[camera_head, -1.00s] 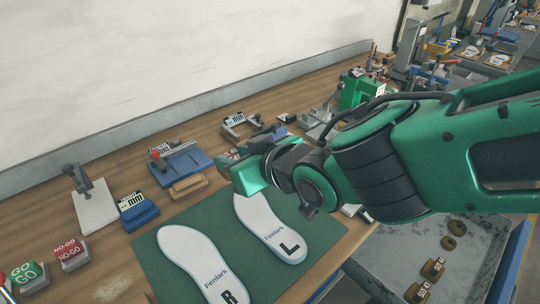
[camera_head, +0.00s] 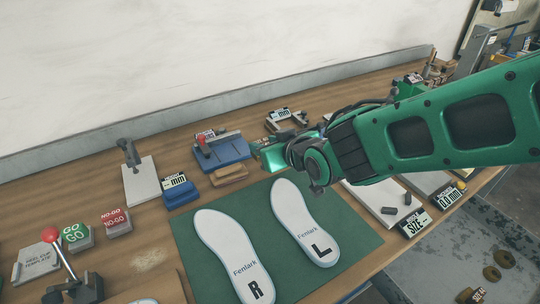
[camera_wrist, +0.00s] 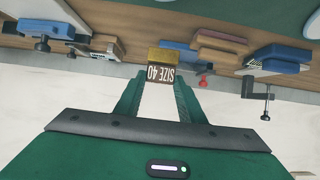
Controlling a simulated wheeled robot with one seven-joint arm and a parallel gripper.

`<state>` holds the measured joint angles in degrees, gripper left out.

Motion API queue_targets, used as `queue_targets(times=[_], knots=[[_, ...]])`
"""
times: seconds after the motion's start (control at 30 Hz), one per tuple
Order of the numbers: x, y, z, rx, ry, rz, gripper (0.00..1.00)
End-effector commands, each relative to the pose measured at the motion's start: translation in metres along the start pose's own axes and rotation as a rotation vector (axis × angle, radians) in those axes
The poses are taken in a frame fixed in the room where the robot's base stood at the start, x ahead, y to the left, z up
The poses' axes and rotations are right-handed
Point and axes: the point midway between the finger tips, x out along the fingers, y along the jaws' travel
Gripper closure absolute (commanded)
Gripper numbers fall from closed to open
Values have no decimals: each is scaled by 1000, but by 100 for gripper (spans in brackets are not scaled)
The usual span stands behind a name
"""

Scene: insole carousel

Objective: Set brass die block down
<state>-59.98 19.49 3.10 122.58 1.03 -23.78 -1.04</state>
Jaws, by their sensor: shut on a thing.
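My gripper (camera_wrist: 159,95) is shut on the brass die block (camera_wrist: 163,56). In the wrist view the block sits between the fingertips, its dark face reading SIZE 40 upside down. In the head view my gripper (camera_head: 272,153) is above the wooden bench, behind the green mat (camera_head: 186,230) and right of the blue fixture with the red knob (camera_head: 222,154). The block is too small and covered there to make out clearly. Whether it touches the bench cannot be told.
Two white insoles, R (camera_head: 228,245) and L (camera_head: 300,215), lie on the mat. NO-GO (camera_head: 115,222) and GO (camera_head: 77,237) blocks stand at left. A grey tray (camera_head: 420,262) with several brass pieces is lower right. A grey ledge and pale wall run behind the bench.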

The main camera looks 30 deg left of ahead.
Motion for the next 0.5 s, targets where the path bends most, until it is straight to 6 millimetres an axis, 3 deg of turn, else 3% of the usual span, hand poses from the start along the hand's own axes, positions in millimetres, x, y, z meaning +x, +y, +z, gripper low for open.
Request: queue_targets(times=[0.2,0.5], knots=[[11,3,3,0,0,0,96],[27,3,34,0,0,0,96]])
